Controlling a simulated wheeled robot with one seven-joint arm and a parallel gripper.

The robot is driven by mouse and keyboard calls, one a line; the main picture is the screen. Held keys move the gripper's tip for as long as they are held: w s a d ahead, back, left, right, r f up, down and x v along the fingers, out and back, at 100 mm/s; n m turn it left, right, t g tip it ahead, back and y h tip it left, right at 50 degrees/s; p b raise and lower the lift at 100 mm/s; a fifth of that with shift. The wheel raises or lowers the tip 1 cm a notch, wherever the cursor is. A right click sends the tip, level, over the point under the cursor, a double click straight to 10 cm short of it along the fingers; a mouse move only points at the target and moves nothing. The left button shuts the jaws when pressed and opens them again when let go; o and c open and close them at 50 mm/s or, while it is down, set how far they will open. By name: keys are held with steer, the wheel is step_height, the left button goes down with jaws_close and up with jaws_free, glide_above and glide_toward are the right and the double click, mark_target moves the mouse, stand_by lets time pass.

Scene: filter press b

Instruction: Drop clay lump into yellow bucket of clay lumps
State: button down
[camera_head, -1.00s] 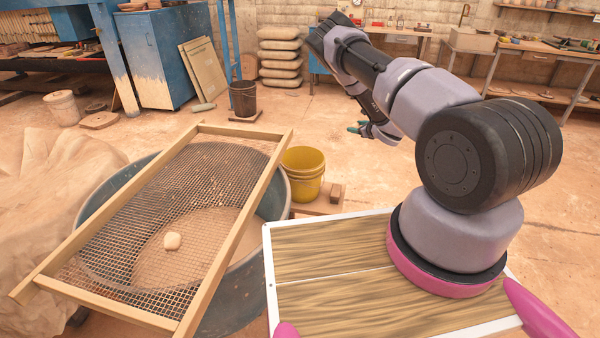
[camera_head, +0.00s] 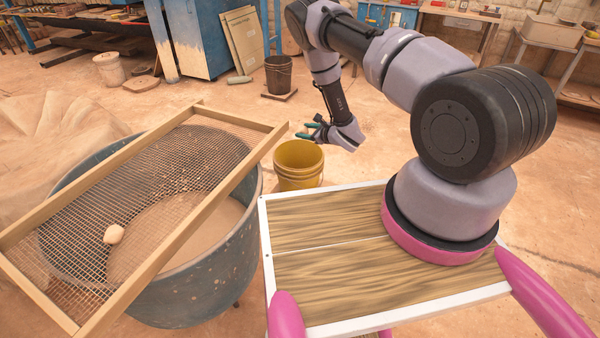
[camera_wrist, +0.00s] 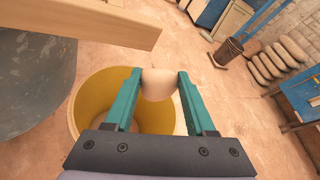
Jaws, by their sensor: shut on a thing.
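My gripper (camera_head: 306,131) is above the yellow bucket (camera_head: 299,168), near its far rim in the head view. In the wrist view my gripper (camera_wrist: 159,80) is shut on a pale clay lump (camera_wrist: 159,86), held between the two teal fingertips. The yellow bucket (camera_wrist: 88,104) lies below the fingers there, and the held lump overlaps its opening and far rim. The bucket's contents are mostly hidden. Another pale clay lump (camera_head: 114,234) lies on the wire mesh of the wooden-framed sieve (camera_head: 231,180).
The sieve rests across a large grey tub (camera_head: 222,262) left of the bucket. Its wooden corner (camera_wrist: 100,29) shows close to the fingers in the wrist view. A dark bucket (camera_head: 279,77) stands farther back. Open floor lies right of the yellow bucket.

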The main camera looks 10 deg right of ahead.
steer(key=shift+f, duration=2.6)
steer(key=shift+c, duration=0.8)
jaws_free()
steer(key=shift+d, duration=0.1)
steer(key=v, duration=1)
steer(key=shift+s+r, duration=0.15)
steer(key=shift+s, duration=0.2)
